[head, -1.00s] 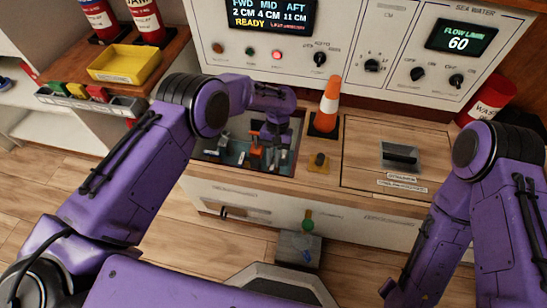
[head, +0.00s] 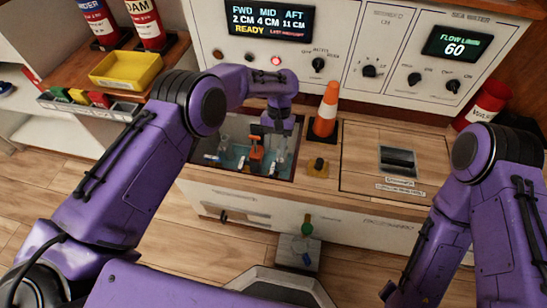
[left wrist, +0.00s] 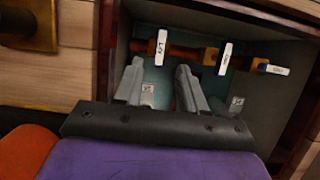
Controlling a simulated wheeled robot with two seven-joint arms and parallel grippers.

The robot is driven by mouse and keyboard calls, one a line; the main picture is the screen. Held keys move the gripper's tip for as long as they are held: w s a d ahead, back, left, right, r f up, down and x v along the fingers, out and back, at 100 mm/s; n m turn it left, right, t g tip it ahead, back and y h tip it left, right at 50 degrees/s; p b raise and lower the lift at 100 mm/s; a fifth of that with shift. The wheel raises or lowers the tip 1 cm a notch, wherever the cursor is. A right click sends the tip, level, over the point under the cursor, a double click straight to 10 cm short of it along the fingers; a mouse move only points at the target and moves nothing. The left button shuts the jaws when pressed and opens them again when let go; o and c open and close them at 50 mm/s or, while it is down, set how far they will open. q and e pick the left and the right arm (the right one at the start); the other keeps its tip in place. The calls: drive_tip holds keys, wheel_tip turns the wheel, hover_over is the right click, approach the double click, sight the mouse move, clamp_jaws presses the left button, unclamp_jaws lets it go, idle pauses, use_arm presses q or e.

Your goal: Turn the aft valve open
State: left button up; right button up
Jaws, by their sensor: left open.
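Valves with white-tagged handles sit in a sunken bay (head: 203,172) in the counter. In the left wrist view three handles show on an orange-brown pipe: the left one (left wrist: 161,47), the middle one (left wrist: 225,58) and the right one (left wrist: 272,69). Their tags are too small to read, so I cannot tell which is aft. My left gripper (head: 274,143) reaches down into the bay. In the left wrist view its fingers (left wrist: 158,80) are apart and empty, with the left handle just beyond the gap between them. My right arm shows at the right, its gripper out of view.
A closed hatch with a dark handle (head: 397,160) lies further right. The panel display (head: 270,20) reads FWD 2, MID 4, AFT 11 CM, READY. A yellow tray (head: 126,70) sits left.

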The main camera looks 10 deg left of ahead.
use_arm(q)
drive_tip(key=v, duration=0.4)
drive_tip(key=shift+r, duration=0.15)
